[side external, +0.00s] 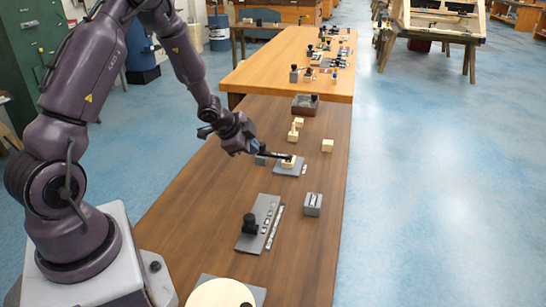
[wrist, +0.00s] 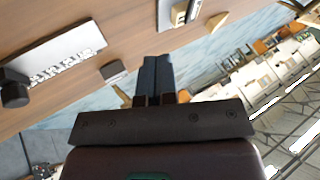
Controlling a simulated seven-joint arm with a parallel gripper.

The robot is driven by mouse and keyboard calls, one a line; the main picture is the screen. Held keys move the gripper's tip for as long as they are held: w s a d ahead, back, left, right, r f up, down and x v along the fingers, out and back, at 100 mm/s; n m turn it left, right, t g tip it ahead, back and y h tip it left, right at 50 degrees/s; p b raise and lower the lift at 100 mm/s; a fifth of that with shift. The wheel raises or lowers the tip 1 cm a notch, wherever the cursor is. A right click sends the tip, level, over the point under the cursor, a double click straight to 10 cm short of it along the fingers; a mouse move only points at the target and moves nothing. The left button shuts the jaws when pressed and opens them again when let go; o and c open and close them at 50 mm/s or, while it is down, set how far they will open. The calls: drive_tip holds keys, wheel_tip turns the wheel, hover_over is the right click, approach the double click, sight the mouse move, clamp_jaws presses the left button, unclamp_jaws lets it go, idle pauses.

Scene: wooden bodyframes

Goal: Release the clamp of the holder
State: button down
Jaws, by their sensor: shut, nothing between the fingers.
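A small grey plate (side external: 287,170) bearing a pale wooden block (side external: 288,163) lies on the table in front of my gripper; I take it to be the holder, but its clamp is too small to make out. In the wrist view the plate (wrist: 165,14) and block (wrist: 180,14) are cut off by the top edge. My gripper (side external: 288,157) is shut and empty, its dark fingers pressed together, also in the wrist view (wrist: 157,60). In the side view the fingertips overlap the block; whether they touch it cannot be told.
A grey box (side external: 312,204) and a long grey board (side external: 268,214) with a black knob (side external: 250,223) lie nearer the camera. Wooden blocks (side external: 327,145) and a dark tray (side external: 305,105) stand farther back. A pale round disc (side external: 218,294) lies at the front. Bare tabletop (side external: 200,215) separates them.

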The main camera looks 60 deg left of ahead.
sight(273, 156)
drive_tip(key=x, duration=1)
drive_tip(key=shift+s, duration=0.1)
drive_tip(key=shift+w+a, duration=0.85)
drive_tip(key=shift+w, duration=0.05)
drive_tip(key=shift+w+a, duration=0.45)
drive_tip(key=shift+w, duration=0.05)
drive_tip(key=shift+w+a, duration=0.1)
drive_tip(key=shift+w+a+n+y, duration=0.1)
drive_tip(key=shift+w+n+y, duration=0.35)
drive_tip(key=shift+n, duration=0.35)
drive_tip(key=shift+s, duration=0.1)
